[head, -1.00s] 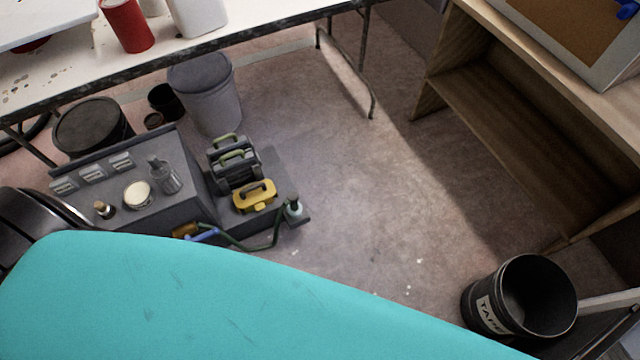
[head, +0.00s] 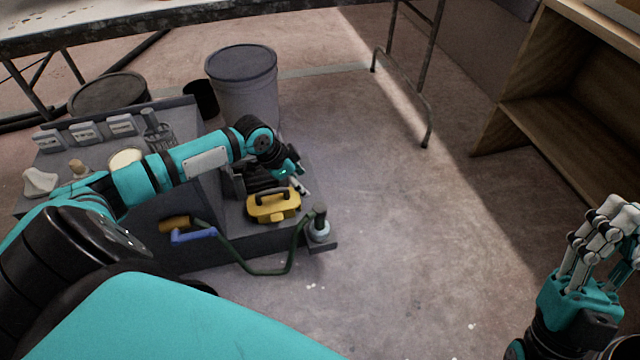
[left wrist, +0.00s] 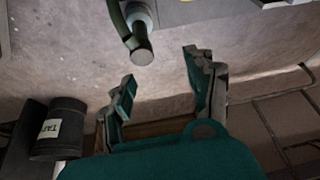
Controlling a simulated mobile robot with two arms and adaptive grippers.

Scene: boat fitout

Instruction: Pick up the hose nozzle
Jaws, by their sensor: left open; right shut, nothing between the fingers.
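A green hose (head: 262,270) hangs in a loop along the front of the grey bench unit. Its left end meets an orange and blue piece (head: 190,232). Its right end meets an upright grey-capped piece (head: 319,222) with a pale blue base; I cannot tell for sure which piece is the hose nozzle. The grey cap (left wrist: 142,56) also shows in the left wrist view, ahead of my fingers. My left gripper (head: 290,180) is open and empty above the yellow case, apart from the hose; its spread fingers (left wrist: 165,86) show in the left wrist view. My right gripper (head: 612,218) is shut and empty at far right.
A yellow case (head: 273,205) lies beside the grey-capped piece. Labelled boxes and a jar (head: 158,133) stand on the grey bench unit (head: 150,240). A grey bin (head: 243,85) stands behind. A wooden shelf (head: 560,130) is at right. The floor between is clear.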

